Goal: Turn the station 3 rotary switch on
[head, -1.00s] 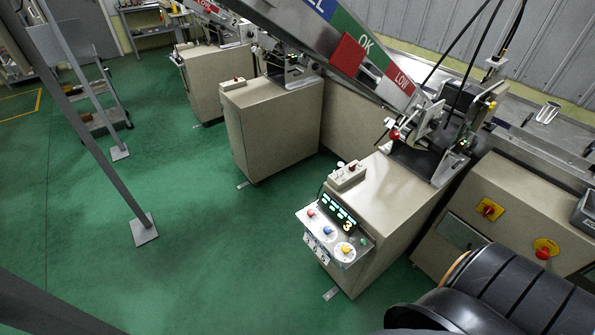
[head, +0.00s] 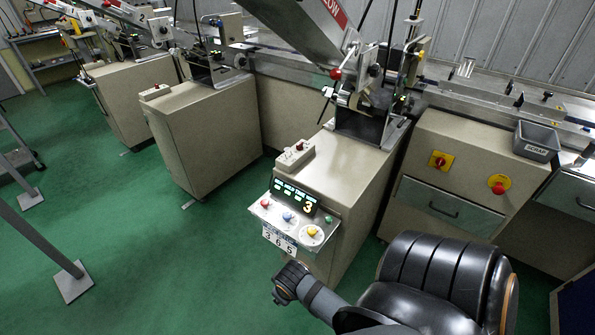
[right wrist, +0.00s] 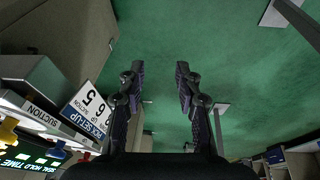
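The station 3 control panel (head: 293,222) sits on the front of the beige machine whose lit display (head: 296,196) shows a 3. It carries a red knob (head: 265,203), a blue knob (head: 287,217) and a yellow knob (head: 311,231) on a pale round dial. I cannot read their positions. In the right wrist view the panel's number plate (right wrist: 90,105) and a yellow knob (right wrist: 9,130) are at left. My right gripper (right wrist: 160,82) is open and empty, apart from the panel, with floor beyond its fingers. My right arm shows at bottom centre in the head view. My left gripper is out of view.
A cabinet at right has a red-on-yellow switch (head: 440,160), a red stop button (head: 498,185) and a grey scrap bin (head: 537,141). A small button box (head: 295,156) sits on the station 3 machine. Green floor (head: 150,260) is clear at left; a grey post base (head: 73,281) stands there.

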